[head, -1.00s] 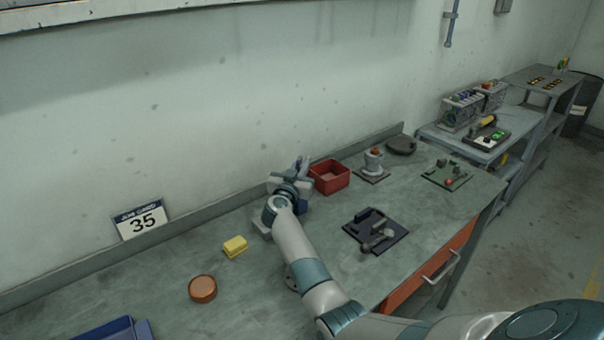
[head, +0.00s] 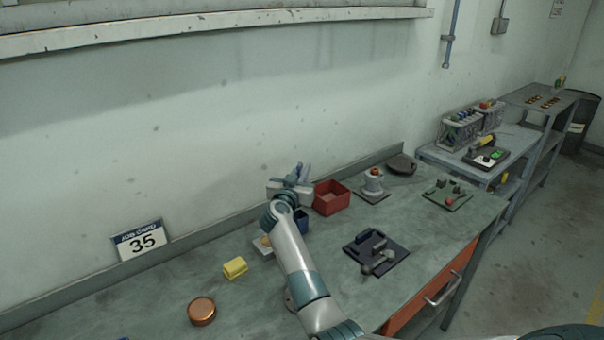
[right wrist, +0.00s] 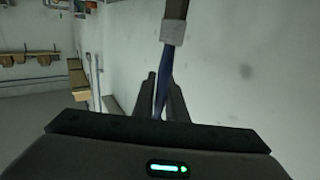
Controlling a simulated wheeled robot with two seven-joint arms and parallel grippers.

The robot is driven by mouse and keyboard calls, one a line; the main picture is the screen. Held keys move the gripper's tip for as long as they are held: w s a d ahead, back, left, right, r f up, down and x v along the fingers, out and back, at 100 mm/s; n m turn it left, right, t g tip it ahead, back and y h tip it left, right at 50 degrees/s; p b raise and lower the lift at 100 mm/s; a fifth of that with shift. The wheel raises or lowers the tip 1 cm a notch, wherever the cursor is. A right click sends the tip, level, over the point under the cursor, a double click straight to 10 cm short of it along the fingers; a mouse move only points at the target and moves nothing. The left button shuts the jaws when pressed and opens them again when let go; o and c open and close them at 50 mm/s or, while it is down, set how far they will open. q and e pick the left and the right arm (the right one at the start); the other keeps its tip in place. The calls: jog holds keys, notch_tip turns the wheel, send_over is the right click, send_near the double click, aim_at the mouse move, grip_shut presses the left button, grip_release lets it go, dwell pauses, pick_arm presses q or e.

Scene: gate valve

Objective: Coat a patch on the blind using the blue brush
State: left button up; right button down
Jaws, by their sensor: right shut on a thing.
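My right gripper (head: 297,180) is shut on the blue brush. The brush's blue handle (right wrist: 165,72) passes between the fingers in the right wrist view, with a grey ferrule and dark bristles pointing away from the gripper. In the head view the brush (head: 300,170) shows only as a small blue bit. The gripper is above the bench, near the wall, with a blue container (head: 303,222) below it. A dark round disc (head: 402,165) lies at the bench's far right; I cannot tell whether it is the blind. My left gripper is not in view.
A red bin (head: 331,198) stands right of the gripper. A grey valve-like part (head: 373,182), a black fixture plate (head: 376,253) and a green plate (head: 447,195) are farther right. A yellow block (head: 235,268) and a copper-coloured disc (head: 202,311) lie left. Bench (head: 250,305) between them is clear.

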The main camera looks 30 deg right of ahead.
jog(key=shift+s, duration=0.1)
dwell(0.4)
jog(key=s+a+f+n+t+y+b, duration=0.1)
jog(key=s+a+f+n+t+y, duration=0.1)
jog(key=s+a, duration=0.8)
jog(key=s+a+f+n+t+y+b, duration=0.2)
jog(key=s+a+f+n+y, duration=0.1)
jog(key=s+a+y, duration=0.4)
jog(key=s+a+f+n+t+y+b, duration=0.1)
jog(key=s+a+n+y, duration=0.3)
jog(key=s+a, duration=0.9)
jog(key=s+f+n+t, duration=0.1)
jog(key=s, duration=0.4)
jog(key=shift+f+y+b, duration=0.25)
jog(key=shift+y+b, duration=0.15)
